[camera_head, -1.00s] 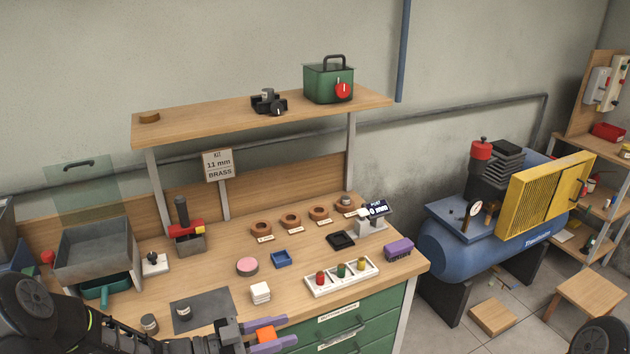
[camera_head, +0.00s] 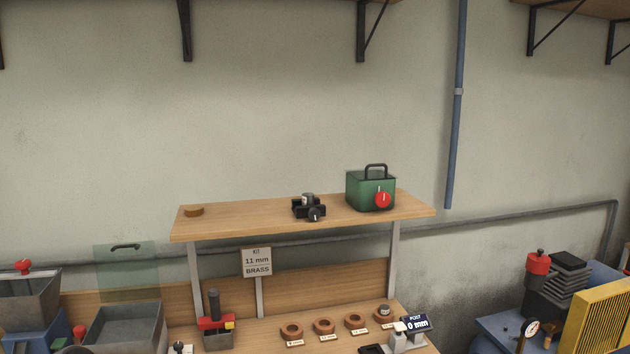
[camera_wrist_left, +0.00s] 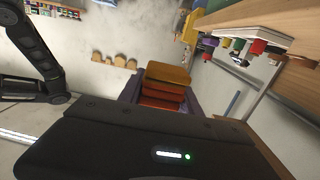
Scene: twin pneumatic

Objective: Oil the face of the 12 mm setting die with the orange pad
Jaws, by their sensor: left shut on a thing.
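In the left wrist view my left gripper (camera_wrist_left: 160,103) has its purple fingers on either side of an orange pad (camera_wrist_left: 168,75). It is shut on the pad, which is clear of any surface there. In the head view neither gripper shows. A row of brown ring holders (camera_head: 324,326) with small labels stands on the bench. The rightmost holder has a small metal cylinder (camera_head: 384,310) in it. The labels are too small to read surely, so I cannot tell which die is the 12 mm one. The front of the bench is cut off below.
A sign (camera_head: 257,262) reads 11 mm BRASS. A display (camera_head: 416,322) reads 0 mm. A shelf (camera_head: 240,222) above the bench carries a green box (camera_head: 371,190) and a black device (camera_head: 309,208). A grey bin (camera_head: 125,328) stands left, a yellow-guarded compressor (camera_head: 603,318) right.

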